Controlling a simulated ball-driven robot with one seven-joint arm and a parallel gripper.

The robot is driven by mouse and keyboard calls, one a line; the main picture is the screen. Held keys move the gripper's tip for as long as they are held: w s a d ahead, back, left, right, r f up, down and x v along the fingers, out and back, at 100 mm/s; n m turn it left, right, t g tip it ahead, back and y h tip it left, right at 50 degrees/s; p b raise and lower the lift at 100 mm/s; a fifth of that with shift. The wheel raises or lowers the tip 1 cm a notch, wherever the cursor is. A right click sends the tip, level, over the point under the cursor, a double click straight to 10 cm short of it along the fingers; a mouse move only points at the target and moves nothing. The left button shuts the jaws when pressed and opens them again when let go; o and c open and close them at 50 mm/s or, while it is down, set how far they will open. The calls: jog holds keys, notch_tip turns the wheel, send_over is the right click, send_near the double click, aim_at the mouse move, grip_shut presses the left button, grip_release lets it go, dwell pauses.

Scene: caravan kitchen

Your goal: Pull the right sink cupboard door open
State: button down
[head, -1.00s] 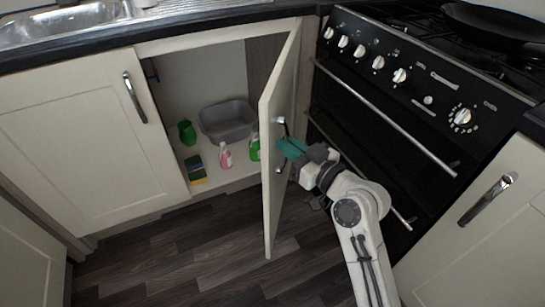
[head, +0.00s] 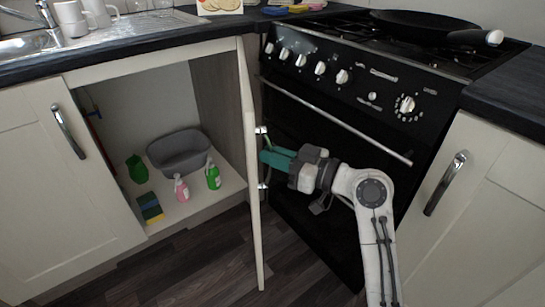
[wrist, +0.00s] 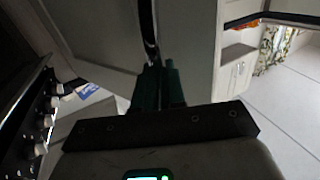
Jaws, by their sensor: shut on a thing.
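The right sink cupboard door (head: 250,150) stands wide open, seen almost edge-on in the head view. Its outer face is turned toward the oven. The door's handle (wrist: 148,30) is a dark upright bar in the wrist view; in the head view only its two shiny mounts show beside my fingers. My gripper (head: 266,158) has teal fingers and is shut on the handle from the oven side. In the wrist view the fingers (wrist: 157,85) close around the bar's lower visible part. The fingertips are partly hidden.
The open cupboard holds a grey basin (head: 180,153), a pink spray bottle (head: 181,188), green bottles and a sponge stack (head: 150,207). The black oven (head: 330,130) stands close behind my gripper. The left cupboard door (head: 60,190) is shut. Dark floor lies below the door.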

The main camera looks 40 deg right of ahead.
jog(key=shift+w+d+r+h, duration=0.1)
jog(key=shift+d+h, duration=0.05)
jog(key=shift+d, duration=0.2)
jog(key=shift+w+d+r+h, duration=0.1)
jog(key=shift+d+h, duration=0.05)
jog(key=shift+d, duration=0.2)
jog(key=c, duration=1.3)
grip_release()
jog(key=shift+w+f, duration=0.1)
jog(key=shift+f, duration=0.05)
jog(key=shift+o, duration=0.3)
jog(key=shift+a, duration=0.3)
jog(key=p+v, duration=0.1)
jog(key=v, duration=1)
jog(key=shift+p, duration=0.35)
jog(key=shift+f, duration=0.2)
